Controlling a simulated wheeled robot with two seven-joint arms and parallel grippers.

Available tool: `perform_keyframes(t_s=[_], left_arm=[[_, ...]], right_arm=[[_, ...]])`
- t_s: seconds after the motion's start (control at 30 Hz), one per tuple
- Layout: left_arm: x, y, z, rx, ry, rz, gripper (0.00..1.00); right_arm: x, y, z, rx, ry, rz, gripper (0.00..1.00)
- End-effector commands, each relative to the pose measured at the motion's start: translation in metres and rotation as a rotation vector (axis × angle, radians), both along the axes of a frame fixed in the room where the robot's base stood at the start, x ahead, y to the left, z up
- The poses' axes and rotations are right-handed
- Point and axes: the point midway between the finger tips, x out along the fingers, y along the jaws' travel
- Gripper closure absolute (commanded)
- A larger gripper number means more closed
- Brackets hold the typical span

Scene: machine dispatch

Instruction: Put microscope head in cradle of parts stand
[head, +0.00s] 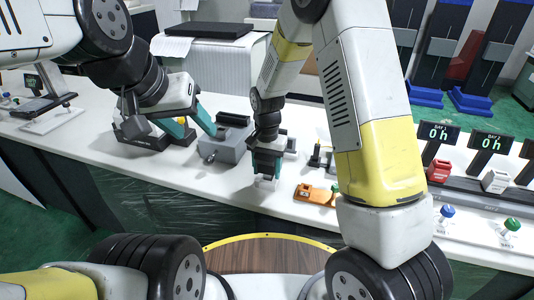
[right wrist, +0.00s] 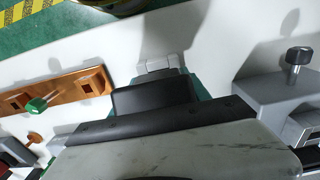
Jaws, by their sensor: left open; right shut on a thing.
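My right gripper (head: 267,160) hangs upright over the front part of the white bench, shut on a dark part with a pale end (head: 266,183), which I take to be the microscope head. Its pale end also shows past the teal fingers in the right wrist view (right wrist: 158,64). The gripper hides most of it. My left gripper (head: 189,124) is open, its teal fingers apart, above the bench to the left. A grey block with a dark knob (head: 226,149) stands between the grippers. I cannot tell for certain which fixture is the parts stand.
A wooden holder (head: 314,194) with square recesses and a green knob lies right of my right gripper. A dark-based device (head: 145,138) stands behind my left gripper. Bay displays (head: 438,134) and small blocks line the right side. The front bench edge is close to the held part.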

Motion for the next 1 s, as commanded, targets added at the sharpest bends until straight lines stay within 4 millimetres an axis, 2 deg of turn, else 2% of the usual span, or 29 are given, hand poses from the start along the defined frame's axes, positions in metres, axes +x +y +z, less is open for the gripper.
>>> perform_keyframes(t_s=[0.47, 0.5, 0.6, 0.9, 1.0], left_arm=[[0.000, 0.000, 0.000, 0.000, 0.000, 0.000, 0.48], [0.000, 0.000, 0.000, 0.000, 0.000, 0.000, 0.48], [0.000, 0.000, 0.000, 0.000, 0.000, 0.000, 0.48], [0.000, 0.000, 0.000, 0.000, 0.000, 0.000, 0.48], [0.000, 0.000, 0.000, 0.000, 0.000, 0.000, 0.48]], right_arm=[[0.000, 0.000, -0.012, 0.000, 0.000, 0.000, 1.00], [0.000, 0.000, -0.012, 0.000, 0.000, 0.000, 0.40], [0.000, 0.000, -0.012, 0.000, 0.000, 0.000, 0.20], [0.000, 0.000, -0.011, -0.001, 0.001, 0.000, 0.20], [0.000, 0.000, -0.004, 0.001, -0.001, 0.000, 0.20]])
